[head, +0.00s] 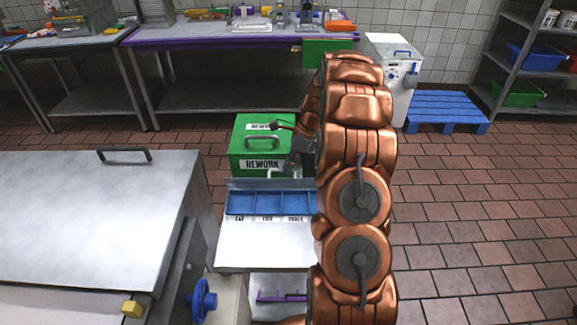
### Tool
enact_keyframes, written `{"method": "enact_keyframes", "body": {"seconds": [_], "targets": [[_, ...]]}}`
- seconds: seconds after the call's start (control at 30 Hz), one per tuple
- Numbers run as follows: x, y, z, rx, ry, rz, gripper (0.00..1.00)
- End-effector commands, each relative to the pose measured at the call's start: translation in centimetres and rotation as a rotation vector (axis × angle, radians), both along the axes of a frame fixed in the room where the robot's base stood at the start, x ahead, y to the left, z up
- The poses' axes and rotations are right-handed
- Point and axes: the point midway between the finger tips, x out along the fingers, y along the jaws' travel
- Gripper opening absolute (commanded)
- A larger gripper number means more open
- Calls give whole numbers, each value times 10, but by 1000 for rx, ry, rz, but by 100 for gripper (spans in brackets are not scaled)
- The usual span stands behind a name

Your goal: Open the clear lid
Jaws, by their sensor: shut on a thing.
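A blue three-compartment tray (250,204) is set in a steel stand in the middle of the head view. A thin pale edge along its back, which looks like the clear lid (262,184), carries a small grey handle (279,172). The lid is see-through, so its exact angle is hard to tell. My gripper (288,166) is at this handle, behind the tray and in front of the green box. It is shut on the handle as far as I can see. My copper arm hides the tray's right end and part of the gripper.
A green rework box (243,158) stands close behind the tray. A large steel cover (80,225) with a black handle fills the left. Steel benches (220,42) stand at the back. A blue pallet (445,110) and shelves are at right; the tiled floor there is clear.

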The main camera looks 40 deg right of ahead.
Motion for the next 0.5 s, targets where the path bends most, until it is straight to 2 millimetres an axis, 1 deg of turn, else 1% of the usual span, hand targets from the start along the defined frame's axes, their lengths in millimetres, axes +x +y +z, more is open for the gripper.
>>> {"method": "enact_keyframes", "body": {"seconds": [0.03,0.17,0.2,0.4,0.43,0.5], "targets": [[-2,2,-5,3,10,3,0],[-2,1,-5,3,10,3,0],[-2,1,-5,3,10,3,15],[-2,0,-3,2,6,0,36],[-1,0,-3,2,6,0,37],[-1,0,-2,2,4,0,37]]}}
